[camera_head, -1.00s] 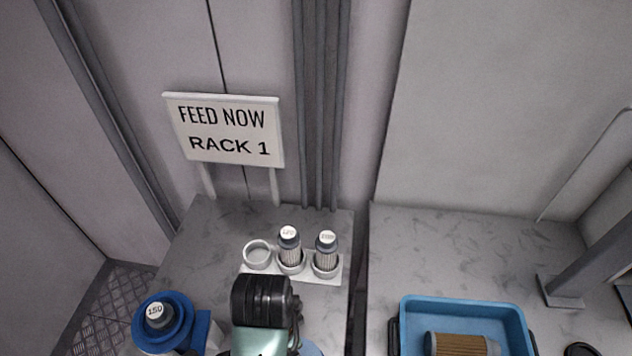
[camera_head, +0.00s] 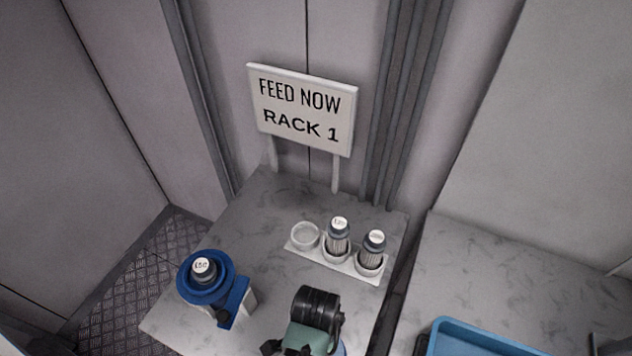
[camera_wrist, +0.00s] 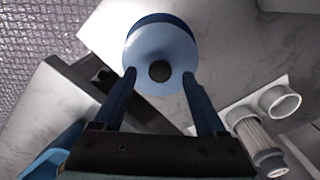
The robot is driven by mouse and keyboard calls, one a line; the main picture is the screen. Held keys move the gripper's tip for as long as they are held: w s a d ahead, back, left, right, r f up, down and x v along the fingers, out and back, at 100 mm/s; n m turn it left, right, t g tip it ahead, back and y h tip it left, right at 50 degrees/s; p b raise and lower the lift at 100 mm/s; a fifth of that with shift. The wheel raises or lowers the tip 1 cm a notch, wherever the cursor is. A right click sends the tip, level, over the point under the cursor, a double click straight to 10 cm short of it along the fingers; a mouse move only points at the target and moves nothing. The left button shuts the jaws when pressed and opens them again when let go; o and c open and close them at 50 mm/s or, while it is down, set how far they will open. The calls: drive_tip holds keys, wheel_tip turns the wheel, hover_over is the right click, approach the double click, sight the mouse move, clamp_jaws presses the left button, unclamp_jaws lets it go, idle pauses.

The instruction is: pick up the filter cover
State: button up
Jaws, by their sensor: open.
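A round blue cover (camera_wrist: 160,48), with a darker blue rim and a dark round centre, is in the wrist view and looks like the filter cover. My gripper (camera_wrist: 159,75) is open, with one blue finger at each side of the cover's near part. I cannot tell whether the fingers touch it. In the head view my arm hides nearly all of the cover. A filter housing with a blue ring collar (camera_head: 207,283) stands at the left of the table, with a filter labelled 150 (camera_head: 203,268) in its opening.
A white rack (camera_head: 330,260) holds two upright filters (camera_head: 338,238) and has one empty ring (camera_head: 305,236). A sign (camera_head: 302,110) reading FEED NOW RACK 1 stands behind. A blue tray (camera_head: 480,336) is on the right-hand table, across a dark gap.

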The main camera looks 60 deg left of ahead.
drive_tip(key=shift+f, duration=1.15)
clamp_jaws()
idle(0.5)
